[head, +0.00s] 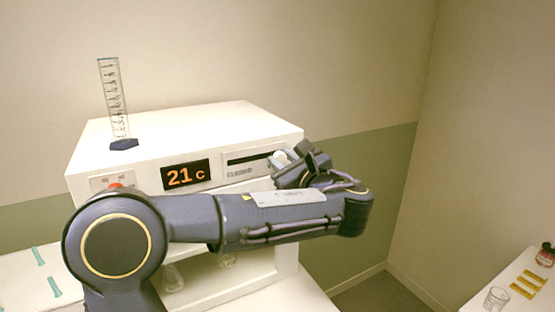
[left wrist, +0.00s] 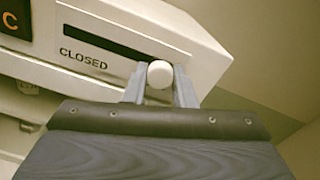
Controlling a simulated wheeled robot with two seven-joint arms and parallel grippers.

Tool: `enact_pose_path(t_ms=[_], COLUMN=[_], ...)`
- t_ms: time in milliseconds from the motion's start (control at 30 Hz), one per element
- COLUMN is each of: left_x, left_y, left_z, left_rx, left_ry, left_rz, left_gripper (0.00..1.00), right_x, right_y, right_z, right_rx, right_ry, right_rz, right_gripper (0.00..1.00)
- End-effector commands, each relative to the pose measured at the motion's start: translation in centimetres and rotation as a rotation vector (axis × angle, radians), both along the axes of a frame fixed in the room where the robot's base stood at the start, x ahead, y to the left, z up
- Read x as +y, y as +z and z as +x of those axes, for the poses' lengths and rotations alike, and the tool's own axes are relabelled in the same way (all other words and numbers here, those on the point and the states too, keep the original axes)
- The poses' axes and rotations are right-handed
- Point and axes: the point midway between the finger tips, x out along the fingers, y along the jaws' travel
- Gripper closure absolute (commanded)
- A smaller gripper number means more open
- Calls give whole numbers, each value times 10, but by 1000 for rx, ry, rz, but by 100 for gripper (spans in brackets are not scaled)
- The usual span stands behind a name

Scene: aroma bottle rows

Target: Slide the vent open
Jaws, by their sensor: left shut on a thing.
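The vent (head: 248,160) is a dark slot in a white panel on the front of the white cabinet (head: 200,125), right of the display. In the left wrist view the slot (left wrist: 110,42) has the word CLOSED under it. A round white knob (left wrist: 160,75) sits at the slot's right end; it also shows in the head view (head: 280,158). My left gripper (head: 288,158) is shut on the knob, with one finger on each side of it in the left wrist view (left wrist: 160,82). My left arm hides part of the cabinet front. My right gripper is not in view.
An orange display (head: 186,175) reads 21 C, and a red button (head: 116,186) is left of it. A graduated cylinder (head: 114,100) stands on the cabinet top. Glassware (head: 173,278) stands in the open space below. A side table (head: 520,285) is at the far right.

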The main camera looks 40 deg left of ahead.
Motion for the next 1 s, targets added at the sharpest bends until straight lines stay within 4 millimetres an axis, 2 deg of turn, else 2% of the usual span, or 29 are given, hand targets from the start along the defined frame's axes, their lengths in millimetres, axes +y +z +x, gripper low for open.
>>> enact_pose_path(t_ms=[133, 167, 300, 333, 667, 1000], left_x=[-2, -2, -2, -2, -6, -55], left_y=[1, 1, 1, 1, 0, -1], left_z=[1, 2, 1, 1, -1, -26], left_rx=[-2, -2, -2, -2, -1, -3], left_ry=[-10, -10, -10, -9, -8, -12], left_rz=[2, 3, 2, 2, 2, 3], left_gripper=[100, 74, 56, 54, 54, 54], right_x=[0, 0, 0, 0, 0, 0], right_y=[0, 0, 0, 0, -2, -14], right_z=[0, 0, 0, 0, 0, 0], right_rx=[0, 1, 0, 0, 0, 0], right_ry=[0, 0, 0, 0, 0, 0], right_rz=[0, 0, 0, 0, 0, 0], right_gripper=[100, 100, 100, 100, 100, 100])
